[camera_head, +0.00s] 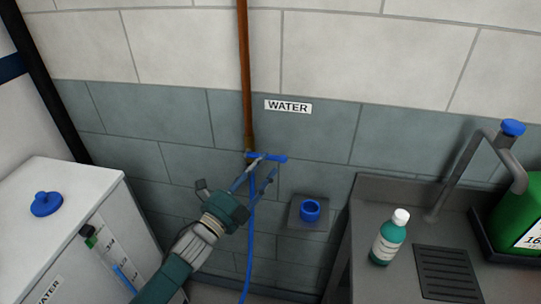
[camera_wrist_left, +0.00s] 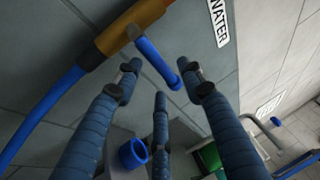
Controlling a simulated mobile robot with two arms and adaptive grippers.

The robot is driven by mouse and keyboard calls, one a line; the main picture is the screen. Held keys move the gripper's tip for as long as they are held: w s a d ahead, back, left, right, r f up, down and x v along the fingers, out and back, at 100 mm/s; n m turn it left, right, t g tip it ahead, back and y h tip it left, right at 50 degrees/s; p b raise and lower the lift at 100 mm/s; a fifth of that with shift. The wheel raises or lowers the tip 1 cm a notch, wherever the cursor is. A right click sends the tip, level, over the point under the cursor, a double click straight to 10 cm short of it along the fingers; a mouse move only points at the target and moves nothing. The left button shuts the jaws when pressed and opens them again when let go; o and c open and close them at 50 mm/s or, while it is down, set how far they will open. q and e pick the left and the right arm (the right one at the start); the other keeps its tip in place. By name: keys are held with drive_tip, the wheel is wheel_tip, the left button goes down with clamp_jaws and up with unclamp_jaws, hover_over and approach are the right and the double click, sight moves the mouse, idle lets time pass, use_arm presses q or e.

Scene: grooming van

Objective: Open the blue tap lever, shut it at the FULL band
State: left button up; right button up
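The blue tap lever (camera_head: 270,157) lies crosswise at the bottom of the copper pipe (camera_head: 246,75), with a blue hose (camera_head: 250,235) hanging below. In the left wrist view the lever (camera_wrist_left: 158,64) reaches between the spread fingertips. My left gripper (camera_head: 257,178) is open, close in front of the lever; I cannot tell whether a finger touches it. On the white water tank's side, the sight gauge (camera_head: 106,257) has a green part near its top and blue lower down, beside fraction marks. The FULL lettering is not readable. My right gripper is out of view.
The white tank (camera_head: 95,185) with a blue cap (camera_head: 46,204) stands at left. A blue cup-like holder (camera_head: 310,209) is below right of the tap. A teal bottle (camera_head: 389,240) stands by the sink drain (camera_head: 447,272), near a green canister (camera_head: 515,215). A WATER sign (camera_head: 288,107) is above.

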sight(269, 159)
use_arm(q)
drive_tip(key=shift+x, duration=2)
clamp_jaws()
